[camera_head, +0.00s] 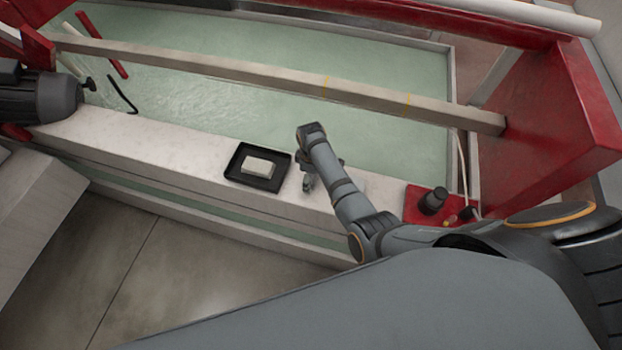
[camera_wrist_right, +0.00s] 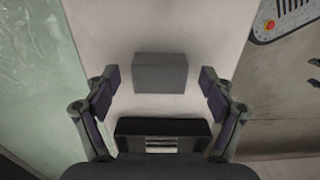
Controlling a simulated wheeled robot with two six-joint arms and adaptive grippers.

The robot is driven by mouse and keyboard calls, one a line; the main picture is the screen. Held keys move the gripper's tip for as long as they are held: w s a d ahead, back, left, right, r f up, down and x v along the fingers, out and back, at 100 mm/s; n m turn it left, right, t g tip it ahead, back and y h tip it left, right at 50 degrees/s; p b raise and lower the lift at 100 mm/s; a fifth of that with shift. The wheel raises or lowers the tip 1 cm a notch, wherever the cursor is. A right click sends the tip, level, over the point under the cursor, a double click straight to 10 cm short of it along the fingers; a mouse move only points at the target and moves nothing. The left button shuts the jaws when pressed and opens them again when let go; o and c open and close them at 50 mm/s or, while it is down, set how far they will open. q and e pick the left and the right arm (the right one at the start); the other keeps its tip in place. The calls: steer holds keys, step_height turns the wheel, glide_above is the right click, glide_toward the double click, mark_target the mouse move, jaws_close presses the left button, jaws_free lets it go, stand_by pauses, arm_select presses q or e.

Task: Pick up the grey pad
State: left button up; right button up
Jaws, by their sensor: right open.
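The grey pad (camera_wrist_right: 160,72) shows in the right wrist view as a dark grey block on a pale ledge. In the head view I cannot make it out; my right arm covers part of the ledge there. My right gripper (camera_head: 308,183) is over the ledge, to the right of a black tray. In the right wrist view my right gripper (camera_wrist_right: 160,86) is open, with one finger to each side of the pad and visible gaps between. Nothing is held. My left gripper is not in view.
The black tray (camera_head: 255,184), holding a whitish block (camera_head: 258,167), sits on the ledge (camera_head: 190,150). Beyond the ledge lies a greenish basin (camera_head: 230,100) with a long beam (camera_head: 230,68) across it. A red plate (camera_head: 418,207) with a black knob is at the right.

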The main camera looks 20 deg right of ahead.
steer(key=c, duration=0.9)
steer(key=shift+c, duration=0.2)
steer(key=shift+r, duration=0.1)
